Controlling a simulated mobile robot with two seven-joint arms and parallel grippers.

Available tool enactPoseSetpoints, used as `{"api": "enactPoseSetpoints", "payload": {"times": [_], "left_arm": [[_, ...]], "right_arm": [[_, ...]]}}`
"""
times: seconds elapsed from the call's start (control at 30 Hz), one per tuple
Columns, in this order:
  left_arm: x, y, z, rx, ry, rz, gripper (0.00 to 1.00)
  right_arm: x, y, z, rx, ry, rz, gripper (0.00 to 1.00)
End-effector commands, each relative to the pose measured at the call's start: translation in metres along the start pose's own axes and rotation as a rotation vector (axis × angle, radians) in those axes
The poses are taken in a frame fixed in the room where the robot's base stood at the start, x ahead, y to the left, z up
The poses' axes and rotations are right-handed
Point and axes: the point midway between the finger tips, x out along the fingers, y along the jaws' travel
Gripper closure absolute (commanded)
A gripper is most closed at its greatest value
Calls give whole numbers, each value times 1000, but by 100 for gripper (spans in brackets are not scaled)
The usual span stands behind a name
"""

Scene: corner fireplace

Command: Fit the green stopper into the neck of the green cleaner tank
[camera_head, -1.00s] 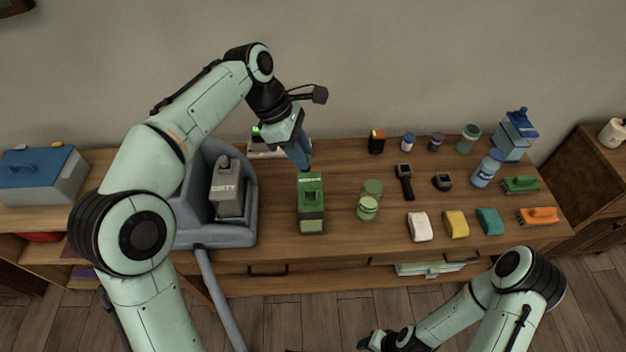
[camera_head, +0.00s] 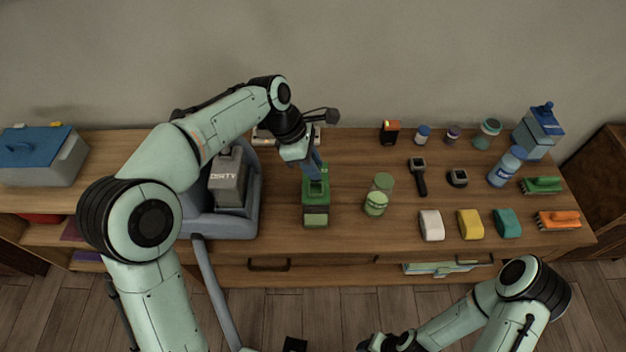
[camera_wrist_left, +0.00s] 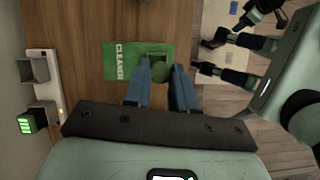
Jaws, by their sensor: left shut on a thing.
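The green cleaner tank (camera_head: 316,212) stands upright on the wooden cabinet, right of the grey machine. In the left wrist view its green face (camera_wrist_left: 128,62) reads "CLEANER". My left gripper (camera_head: 315,174) points down over the rear part of the tank's top. It is shut on the green stopper (camera_wrist_left: 160,71), a rounded piece between its blue fingertips. The stopper overlaps the tank's neck (camera_wrist_left: 158,54) in the wrist view; whether it touches or sits in the neck I cannot tell. My right gripper (camera_head: 374,342) is low at the bottom edge, away from the tank, its jaws unclear.
A grey machine holding a tank marked "DIRTY" (camera_head: 227,182) stands close left of the tank. Green jars (camera_head: 376,203) stand to the right. Sponges, brushes, bottles and small devices fill the right side. A white charger strip (camera_wrist_left: 42,85) lies behind, by the wall.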

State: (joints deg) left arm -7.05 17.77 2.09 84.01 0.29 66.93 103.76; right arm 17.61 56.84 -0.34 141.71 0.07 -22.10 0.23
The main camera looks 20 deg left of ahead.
Motion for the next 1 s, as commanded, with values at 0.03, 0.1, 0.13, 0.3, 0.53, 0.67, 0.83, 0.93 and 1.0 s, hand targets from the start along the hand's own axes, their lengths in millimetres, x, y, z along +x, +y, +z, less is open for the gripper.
{"api": "enactPoseSetpoints", "payload": {"times": [0.03,0.1,0.13,0.3,0.53,0.67,0.83,0.93,1.0], "left_arm": [[3,0,-1,-1,0,0,100],[11,0,-5,-2,0,-2,100],[16,0,-7,-2,1,-3,100],[44,-1,-19,-1,1,-3,100],[54,0,-22,1,-1,1,100],[53,0,-22,1,-1,1,100],[56,0,-23,0,0,1,71],[56,0,-23,0,0,1,49],[56,0,-23,0,0,1,49]], "right_arm": [[1,0,0,0,0,0,49],[3,1,1,0,-1,0,49],[4,2,1,1,-2,1,49],[10,5,3,2,-5,2,49],[11,5,4,2,-6,2,49],[11,5,4,2,-6,2,49],[12,6,4,2,-6,2,49],[12,6,4,2,-6,2,49],[12,6,4,2,-6,2,49]]}}
